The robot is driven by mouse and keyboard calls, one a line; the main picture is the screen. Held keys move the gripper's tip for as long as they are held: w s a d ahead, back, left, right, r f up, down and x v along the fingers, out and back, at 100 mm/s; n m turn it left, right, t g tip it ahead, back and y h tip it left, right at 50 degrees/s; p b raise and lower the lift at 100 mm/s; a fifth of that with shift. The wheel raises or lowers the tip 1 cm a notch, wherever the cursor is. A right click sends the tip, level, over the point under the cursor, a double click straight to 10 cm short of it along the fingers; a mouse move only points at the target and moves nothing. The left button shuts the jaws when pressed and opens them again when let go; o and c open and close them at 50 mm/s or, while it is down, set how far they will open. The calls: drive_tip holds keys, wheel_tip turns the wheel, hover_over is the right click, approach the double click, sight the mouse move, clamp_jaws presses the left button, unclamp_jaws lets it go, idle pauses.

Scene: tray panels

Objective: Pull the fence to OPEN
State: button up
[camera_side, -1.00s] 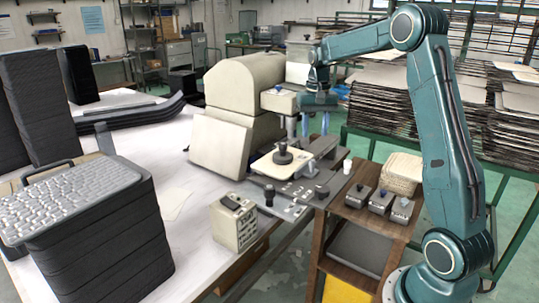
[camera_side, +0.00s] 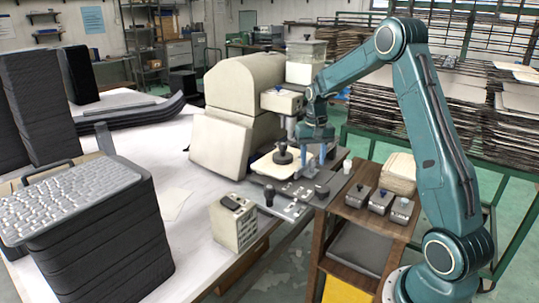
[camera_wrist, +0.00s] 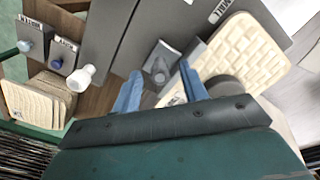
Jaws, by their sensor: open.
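In the side view my gripper (camera_side: 312,156) hangs low over the right side of the machine bed, beside a cream plate (camera_side: 262,168) with a black knob (camera_side: 283,154). In the wrist view the two blue fingers of my gripper (camera_wrist: 160,74) are spread apart. A small light grey block with a raised grip (camera_wrist: 160,62) shows between the fingertips; I cannot tell whether they touch it. A cream quilted panel (camera_wrist: 245,50) lies to its right, with a grey edge alongside. The grey block may be the fence; no OPEN mark is readable.
A cream machine housing (camera_side: 245,85) stands behind the bed. A control box (camera_side: 233,222) stands in front. Free floor lies beyond the stand.

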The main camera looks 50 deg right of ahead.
clamp_jaws()
drive_tip(key=shift+s, duration=0.15)
drive_tip(key=shift+s, duration=3.5)
unclamp_jaws()
